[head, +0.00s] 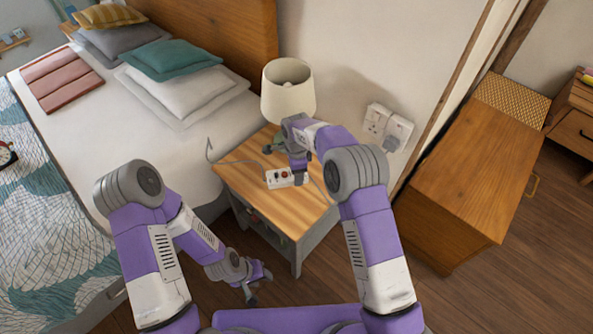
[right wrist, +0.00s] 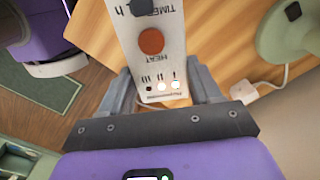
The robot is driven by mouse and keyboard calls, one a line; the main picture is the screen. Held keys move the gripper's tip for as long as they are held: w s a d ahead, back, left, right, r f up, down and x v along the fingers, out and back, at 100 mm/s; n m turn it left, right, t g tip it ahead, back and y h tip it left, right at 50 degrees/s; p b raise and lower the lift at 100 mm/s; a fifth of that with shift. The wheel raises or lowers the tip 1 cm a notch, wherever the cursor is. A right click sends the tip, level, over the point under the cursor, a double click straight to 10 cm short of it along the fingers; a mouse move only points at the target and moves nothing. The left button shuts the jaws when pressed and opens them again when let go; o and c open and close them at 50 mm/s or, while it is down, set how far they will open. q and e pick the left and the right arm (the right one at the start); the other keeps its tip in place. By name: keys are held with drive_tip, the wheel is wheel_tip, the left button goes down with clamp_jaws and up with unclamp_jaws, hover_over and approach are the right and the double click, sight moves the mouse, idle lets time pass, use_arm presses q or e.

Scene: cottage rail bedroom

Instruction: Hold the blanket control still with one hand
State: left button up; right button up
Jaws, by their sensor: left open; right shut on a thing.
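The blanket control (head: 280,178), a small white box with a red button, is at the bedside table (head: 244,175). In the right wrist view the control (right wrist: 157,60) shows upside-down: a dark TIMER knob, an orange-red HEAT knob and small indicators, some of them bright. My right gripper (head: 296,181) is shut on the control, with one finger on each side of it in the right wrist view (right wrist: 163,90). My left gripper (head: 253,287) is open and empty, low over the floor in front of the table, apart from the control.
A lamp (head: 288,92) stands at the back of the table. A cord (head: 232,162) runs from the control toward the bed (head: 150,150). Wall sockets with a plug (head: 397,130) are at the right. A wooden cabinet (head: 465,170) stands further right.

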drive_tip(key=shift+f, duration=0.2)
drive_tip(key=shift+f+b, duration=2.9)
drive_tip(key=shift+f, duration=1.85)
drive_tip(key=o, duration=1.3)
drive_tip(key=shift+r, duration=0.1)
wheel_tip(320, 180, up, 12)
drive_tip(key=shift+f, duration=0.1)
